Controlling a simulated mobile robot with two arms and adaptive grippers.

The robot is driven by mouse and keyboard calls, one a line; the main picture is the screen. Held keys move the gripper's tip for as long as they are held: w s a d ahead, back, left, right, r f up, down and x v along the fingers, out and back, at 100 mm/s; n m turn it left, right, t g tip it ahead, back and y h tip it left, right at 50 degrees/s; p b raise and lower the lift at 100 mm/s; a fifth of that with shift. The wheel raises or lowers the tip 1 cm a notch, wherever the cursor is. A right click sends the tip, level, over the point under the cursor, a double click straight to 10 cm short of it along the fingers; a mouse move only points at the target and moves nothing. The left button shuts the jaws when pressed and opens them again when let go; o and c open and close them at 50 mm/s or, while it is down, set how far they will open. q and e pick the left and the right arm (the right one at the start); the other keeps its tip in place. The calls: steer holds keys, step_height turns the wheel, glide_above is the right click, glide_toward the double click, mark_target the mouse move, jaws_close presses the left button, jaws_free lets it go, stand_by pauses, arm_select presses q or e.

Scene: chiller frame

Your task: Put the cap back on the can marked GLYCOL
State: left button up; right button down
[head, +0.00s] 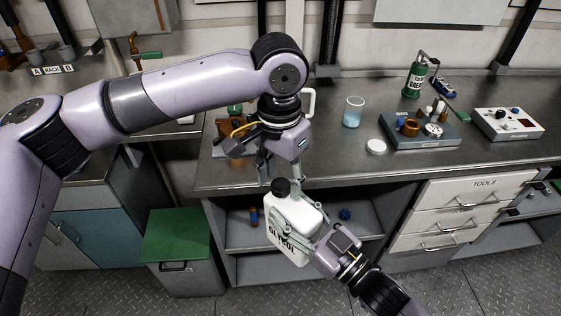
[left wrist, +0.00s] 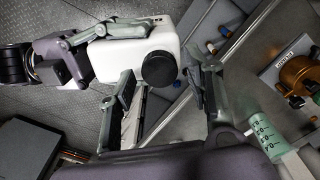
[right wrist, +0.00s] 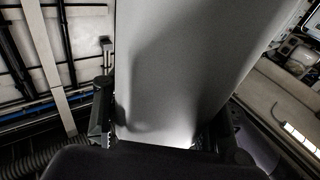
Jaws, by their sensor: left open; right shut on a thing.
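The white can marked GLYCOL (head: 290,243) is held tilted in front of the bench, above the floor. My right gripper (head: 300,232) is shut on its body, which fills much of the right wrist view (right wrist: 190,70). A black cap (head: 281,187) sits at the mouth of the can; whether it is screwed down I cannot tell. My left gripper (head: 281,173) is open just above the cap, fingers pointing down. In the left wrist view the cap (left wrist: 159,68) shows between the spread fingers, with no clear contact. The threads are hidden.
A handled container, partly hidden by my left arm, a blue beaker (head: 353,113) and a white disc (head: 376,147) stand on the bench (head: 310,164). A grey parts tray (head: 400,137) is to the right. The open shelf and a green-topped bin (head: 176,236) are below.

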arm_select(q)
steer(key=shift+f, duration=0.3)
steer(key=shift+c, duration=0.2)
jaws_close()
steer(key=m, duration=0.5)
steer(key=shift+m, duration=0.4)
steer(key=shift+o, duration=1)
jaws_free()
step_height(320, 180, up, 12)
